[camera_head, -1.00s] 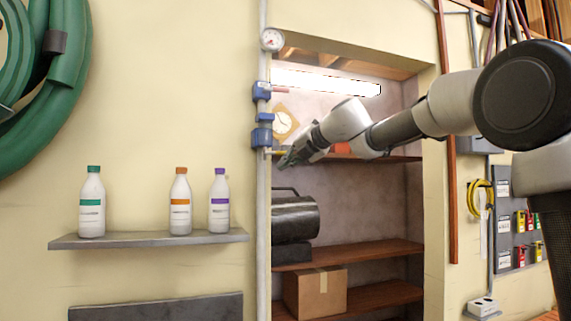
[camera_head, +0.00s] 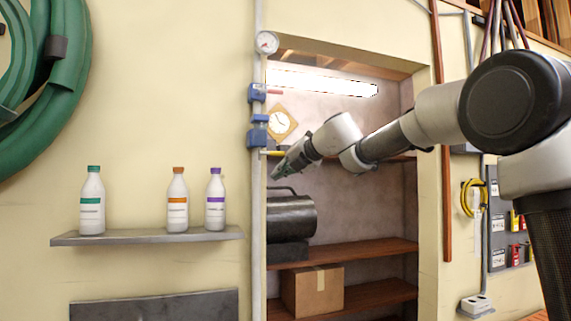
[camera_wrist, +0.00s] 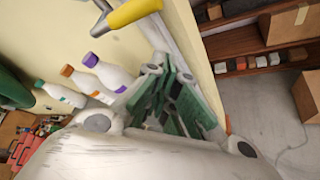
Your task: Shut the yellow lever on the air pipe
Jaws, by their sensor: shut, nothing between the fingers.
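The yellow lever (camera_head: 273,153) sticks out sideways to the right from the upright air pipe (camera_head: 257,210), just below a blue fitting (camera_head: 258,137). In the wrist view the yellow lever (camera_wrist: 133,12) shows large at the top edge, beyond the fingers and cut off by the frame. The pipe (camera_wrist: 182,25) runs beside it. My gripper (camera_head: 275,174) is just below the lever, apart from it, to the right of the pipe. In the wrist view my gripper (camera_wrist: 172,98) has its green-padded fingers together and empty.
A recess with wooden shelves (camera_head: 390,250) opens right of the pipe and holds a dark cylindrical machine (camera_head: 291,217) and a cardboard box (camera_head: 313,291). A wall shelf (camera_head: 150,238) with three bottles stands left. A gauge (camera_head: 267,43) and a second blue fitting (camera_head: 257,93) are higher up.

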